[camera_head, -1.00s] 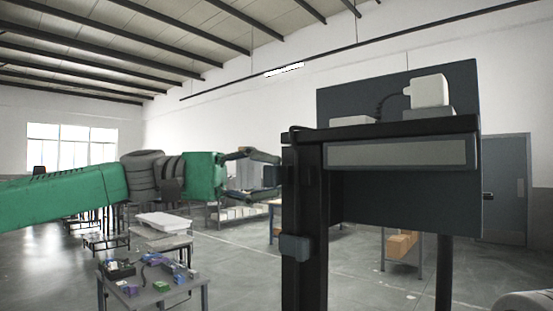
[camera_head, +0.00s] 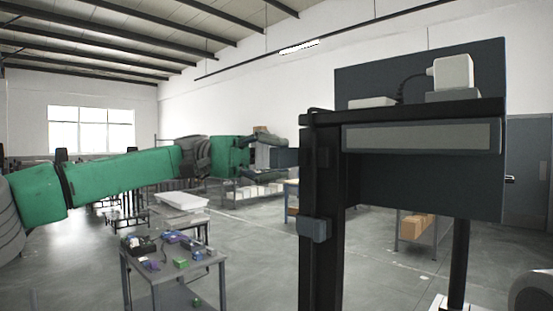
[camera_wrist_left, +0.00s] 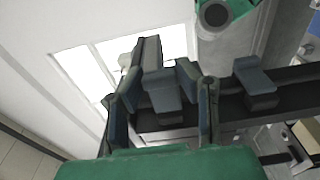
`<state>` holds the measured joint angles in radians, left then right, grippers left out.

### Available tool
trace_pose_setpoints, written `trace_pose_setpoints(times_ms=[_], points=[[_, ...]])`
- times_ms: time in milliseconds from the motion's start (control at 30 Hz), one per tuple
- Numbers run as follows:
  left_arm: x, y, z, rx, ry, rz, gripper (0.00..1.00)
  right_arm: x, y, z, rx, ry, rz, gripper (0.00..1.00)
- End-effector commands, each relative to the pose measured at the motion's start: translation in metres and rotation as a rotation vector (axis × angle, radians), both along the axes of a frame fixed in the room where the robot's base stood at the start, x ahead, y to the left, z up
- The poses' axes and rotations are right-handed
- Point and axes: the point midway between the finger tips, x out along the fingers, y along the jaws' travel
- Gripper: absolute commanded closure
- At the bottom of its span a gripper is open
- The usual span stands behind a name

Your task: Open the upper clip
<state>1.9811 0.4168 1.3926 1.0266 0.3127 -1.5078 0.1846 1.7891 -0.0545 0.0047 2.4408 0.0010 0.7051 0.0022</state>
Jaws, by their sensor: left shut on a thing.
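A black lift column (camera_head: 322,262) with a dark panel and shelf stands at right of centre in the head view. The upper clip (camera_head: 288,157) is a blue-grey block at the column's left side near its top. My left gripper (camera_head: 280,156) reaches it from the left, fingers on either side of it. In the left wrist view, the clip (camera_wrist_left: 163,92) sits between the fingers (camera_wrist_left: 165,108), which are shut on it. A second, lower clip (camera_head: 312,230) is on the column below; a similar blue-grey clip (camera_wrist_left: 254,78) shows beside the gripper in the wrist view. My right gripper is not visible.
A small table (camera_head: 165,262) with several small coloured parts stands at lower left. A white box (camera_head: 453,72) and its cable sit on the column's top shelf (camera_head: 400,117). Racks with boxes (camera_head: 415,228) stand behind. The floor between is open.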

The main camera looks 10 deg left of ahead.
Motion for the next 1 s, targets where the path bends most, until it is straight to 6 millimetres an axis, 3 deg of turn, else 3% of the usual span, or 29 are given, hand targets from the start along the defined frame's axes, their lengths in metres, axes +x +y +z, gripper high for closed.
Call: trace_pose_setpoints(times_ms=[300, 333, 367, 733, 1000], points=[[0.003, 0.001, -0.005, 0.007, 0.002, 0.006, 1.00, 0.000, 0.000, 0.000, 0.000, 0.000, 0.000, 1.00], [0.003, 0.001, -0.004, 0.006, 0.002, 0.006, 0.62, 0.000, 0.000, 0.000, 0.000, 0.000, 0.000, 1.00], [0.003, 0.000, -0.004, 0.006, 0.002, 0.006, 0.52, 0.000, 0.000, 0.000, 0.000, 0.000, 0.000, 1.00], [0.000, 0.003, 0.000, 0.002, -0.001, 0.004, 0.52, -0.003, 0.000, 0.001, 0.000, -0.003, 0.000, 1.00], [0.025, 0.035, -0.003, 0.002, 0.003, 0.008, 0.52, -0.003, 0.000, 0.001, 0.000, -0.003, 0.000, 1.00]])
